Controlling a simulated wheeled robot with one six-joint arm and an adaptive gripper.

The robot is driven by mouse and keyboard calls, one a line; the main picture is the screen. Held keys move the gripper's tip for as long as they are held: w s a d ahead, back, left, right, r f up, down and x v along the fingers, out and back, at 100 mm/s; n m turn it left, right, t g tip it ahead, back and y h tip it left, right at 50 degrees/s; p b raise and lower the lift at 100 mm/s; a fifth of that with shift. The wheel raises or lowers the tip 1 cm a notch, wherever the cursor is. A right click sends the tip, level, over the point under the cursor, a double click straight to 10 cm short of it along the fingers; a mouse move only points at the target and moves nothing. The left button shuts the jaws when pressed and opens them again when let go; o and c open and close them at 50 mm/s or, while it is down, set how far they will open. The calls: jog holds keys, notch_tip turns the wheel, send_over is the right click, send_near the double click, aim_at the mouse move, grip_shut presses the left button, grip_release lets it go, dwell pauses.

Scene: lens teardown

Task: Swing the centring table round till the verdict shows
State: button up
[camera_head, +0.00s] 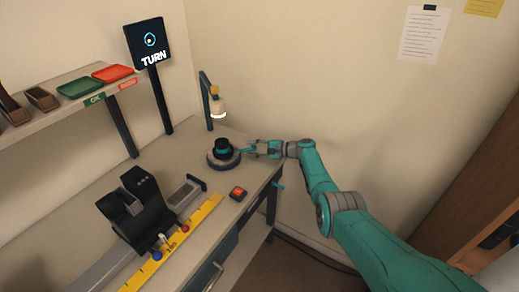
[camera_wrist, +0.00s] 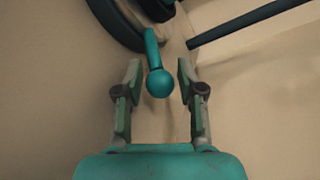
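The centring table (camera_head: 224,159) is a dark round base on the bench, with a black and teal piece (camera_head: 222,146) on top. A teal handle with a ball end (camera_wrist: 160,83) sticks out from its rim in the wrist view. My gripper (camera_head: 255,148) is at the right side of the table. In the wrist view my gripper (camera_wrist: 158,80) is open, with one finger on each side of the ball and a gap showing on both sides. A dark screen (camera_head: 150,44) on a post reads "TURN" under a round blue symbol.
A lamp (camera_head: 215,105) stands behind the table. A red button box (camera_head: 238,193), a yellow ruler strip (camera_head: 196,218) and a black bench device (camera_head: 140,205) are nearer. Green (camera_head: 80,88) and red (camera_head: 113,73) trays sit on the shelf.

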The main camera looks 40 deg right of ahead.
jog(key=v, duration=1.2)
